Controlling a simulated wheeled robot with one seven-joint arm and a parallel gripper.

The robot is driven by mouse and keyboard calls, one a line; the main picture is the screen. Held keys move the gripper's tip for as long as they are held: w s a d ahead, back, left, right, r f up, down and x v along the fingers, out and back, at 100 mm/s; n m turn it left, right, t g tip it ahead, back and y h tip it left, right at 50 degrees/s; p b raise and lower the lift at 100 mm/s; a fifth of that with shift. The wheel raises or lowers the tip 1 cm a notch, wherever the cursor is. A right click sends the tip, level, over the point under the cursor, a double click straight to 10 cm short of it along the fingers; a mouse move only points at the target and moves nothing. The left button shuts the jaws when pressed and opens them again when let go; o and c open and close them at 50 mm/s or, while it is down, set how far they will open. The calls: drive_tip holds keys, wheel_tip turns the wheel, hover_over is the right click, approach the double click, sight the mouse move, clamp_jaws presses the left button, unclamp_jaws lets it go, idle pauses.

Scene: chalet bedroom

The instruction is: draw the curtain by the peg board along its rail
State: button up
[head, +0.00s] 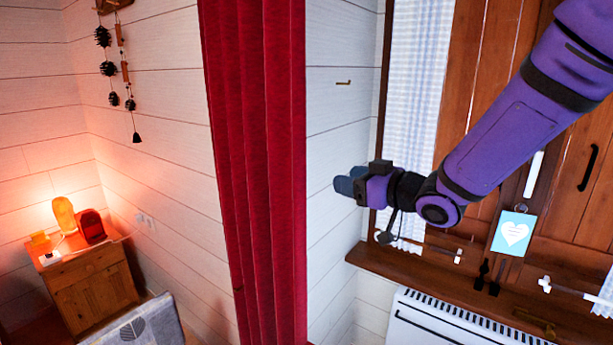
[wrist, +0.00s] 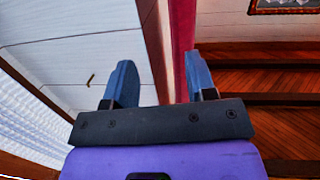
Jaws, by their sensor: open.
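The red curtain (head: 255,170) hangs in tall folds left of centre in the head view, between two white plank walls. Its rail is out of view. My gripper (head: 343,186) is to the right of the curtain, its blue fingers pointing left towards it; a gap shows between them in the picture. In the wrist view my gripper (wrist: 160,82) is open, and the curtain (wrist: 183,40) shows as a narrow red strip, seen nearly edge-on, beyond and between the fingers. No cloth is clearly gripped. A wooden piece (head: 113,5) at the top left, with pine cones hanging below, may be the peg board.
A small hook (head: 343,83) is on the wall right of the curtain. A window with brown shutters, a wooden sill (head: 430,270) and a white heater (head: 440,320) lie right and below. A lit bedside cabinet (head: 90,275) stands at the left.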

sight(305, 175)
drive_tip(key=w+a, duration=0.2)
drive_tip(key=a, duration=0.1)
drive_tip(key=w+a+y, duration=0.1)
drive_tip(key=w+a, duration=0.1)
drive_tip(key=a, duration=0.1)
drive_tip(key=w+a+g+y, duration=0.1)
drive_tip(key=w+a, duration=0.1)
drive_tip(key=a, duration=0.2)
drive_tip(key=shift+f+n, duration=0.3)
drive_tip(key=shift+n, duration=0.1)
drive_tip(key=shift+c, duration=0.2)
drive_tip(key=shift+s, duration=0.1)
clamp_jaws()
